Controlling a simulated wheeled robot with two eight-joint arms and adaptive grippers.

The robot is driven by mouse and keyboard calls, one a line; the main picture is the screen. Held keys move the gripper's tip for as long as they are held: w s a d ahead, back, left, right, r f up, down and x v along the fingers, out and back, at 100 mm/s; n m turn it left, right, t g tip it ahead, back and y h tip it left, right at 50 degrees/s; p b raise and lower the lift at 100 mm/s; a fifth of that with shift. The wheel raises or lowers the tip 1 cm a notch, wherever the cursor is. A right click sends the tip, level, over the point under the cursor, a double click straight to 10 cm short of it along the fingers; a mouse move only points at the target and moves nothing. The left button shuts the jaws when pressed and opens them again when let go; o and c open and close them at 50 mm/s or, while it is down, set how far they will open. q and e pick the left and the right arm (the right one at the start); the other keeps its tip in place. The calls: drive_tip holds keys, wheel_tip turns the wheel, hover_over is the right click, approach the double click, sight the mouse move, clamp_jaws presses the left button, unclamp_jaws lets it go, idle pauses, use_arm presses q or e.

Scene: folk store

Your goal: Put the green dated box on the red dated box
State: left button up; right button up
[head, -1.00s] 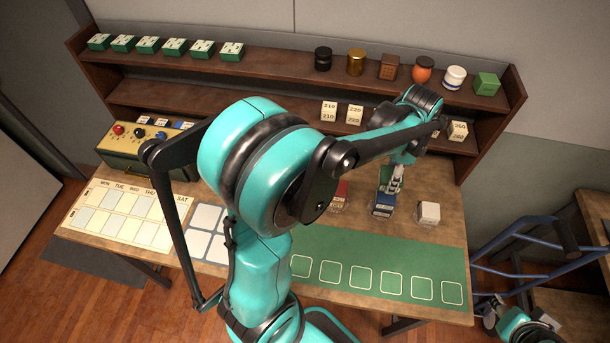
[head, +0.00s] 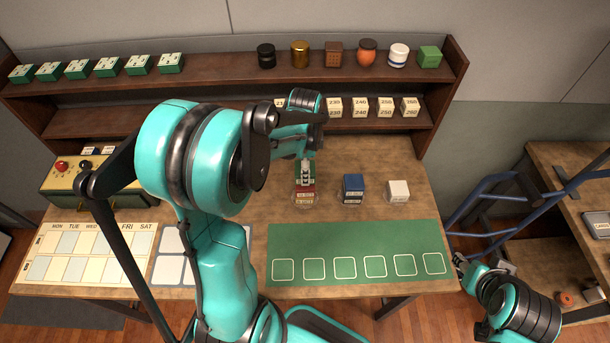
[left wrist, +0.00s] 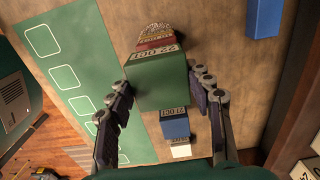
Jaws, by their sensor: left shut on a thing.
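My left gripper (head: 306,178) is shut on the green dated box, which fills the middle of the left wrist view (left wrist: 158,82) between the two fingers. Its pale label reads "22 OCT". The red dated box (head: 304,194) stands on the table directly below the held box in the head view. In the left wrist view, the red box (left wrist: 155,42) shows partly behind the green one. I cannot tell whether the two touch. My right gripper (head: 484,265) is low at the right, away from the boxes; its jaws are unclear.
A blue dated box (head: 353,184) and a white box (head: 397,189) stand in a row to the right of the red one. A green mat (head: 355,240) with outlined squares lies in front. The shelf (head: 380,124) with number blocks stands behind.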

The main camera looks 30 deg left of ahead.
use_arm(q)
drive_tip(key=shift+w+f+b, duration=0.1)
drive_tip(key=shift+f+b, duration=0.2)
drive_tip(key=shift+f, duration=1.2)
drive_tip(key=shift+f, duration=0.1)
drive_tip(key=o, duration=1.2)
